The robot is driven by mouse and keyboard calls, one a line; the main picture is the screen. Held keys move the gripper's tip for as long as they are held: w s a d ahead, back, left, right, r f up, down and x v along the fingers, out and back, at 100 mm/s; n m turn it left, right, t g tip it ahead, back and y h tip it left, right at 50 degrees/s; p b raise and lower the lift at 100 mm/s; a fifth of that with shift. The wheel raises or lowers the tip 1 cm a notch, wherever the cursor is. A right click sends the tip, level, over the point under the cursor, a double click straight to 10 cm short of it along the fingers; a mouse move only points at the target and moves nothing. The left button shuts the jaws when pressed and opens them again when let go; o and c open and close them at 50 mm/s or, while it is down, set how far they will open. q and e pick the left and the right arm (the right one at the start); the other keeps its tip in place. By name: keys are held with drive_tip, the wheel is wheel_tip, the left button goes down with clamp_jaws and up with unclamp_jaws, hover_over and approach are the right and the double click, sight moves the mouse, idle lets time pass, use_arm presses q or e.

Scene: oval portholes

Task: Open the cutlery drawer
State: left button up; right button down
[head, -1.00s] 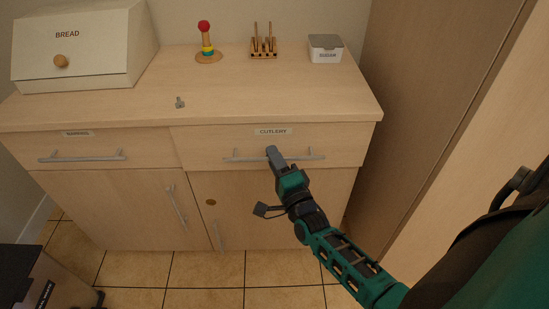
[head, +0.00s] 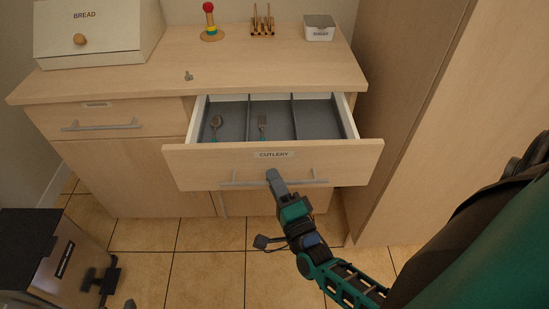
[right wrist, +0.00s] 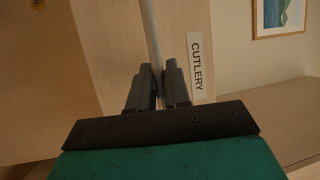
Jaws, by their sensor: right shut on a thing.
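The cutlery drawer (head: 340,165) stands pulled well out of the cabinet, its front labelled CUTLERY. Inside are grey compartments; a spoon (head: 216,122) lies in the left one and a fork (head: 262,124) in the middle one. The right one looks empty. My right gripper (head: 271,176) is shut on the bar handle (head: 235,183) near its middle. In the right wrist view the two fingers (right wrist: 158,85) sit either side of the handle bar (right wrist: 150,35), beside the label (right wrist: 197,66). My left gripper is not in view.
A second drawer (head: 60,116) at the left is closed. On the worktop (head: 270,72) stand a bread box (head: 110,40), a ring stacker (head: 211,30), a wooden rack (head: 263,28), a lidded box (head: 319,30) and a small grey object (head: 188,76). A tall cabinet (head: 410,100) flanks the right.

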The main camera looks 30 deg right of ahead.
use_arm(q)
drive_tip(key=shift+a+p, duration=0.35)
drive_tip(key=shift+p, duration=0.05)
use_arm(e)
drive_tip(key=s+a, duration=0.2)
drive_tip(key=s, duration=0.1)
drive_tip(key=s+a, duration=0.1)
drive_tip(key=shift+s, duration=0.35)
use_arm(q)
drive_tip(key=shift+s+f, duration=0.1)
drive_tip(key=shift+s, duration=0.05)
use_arm(e)
drive_tip(key=c, duration=1.4)
unclamp_jaws()
drive_tip(key=shift+c, duration=0.2)
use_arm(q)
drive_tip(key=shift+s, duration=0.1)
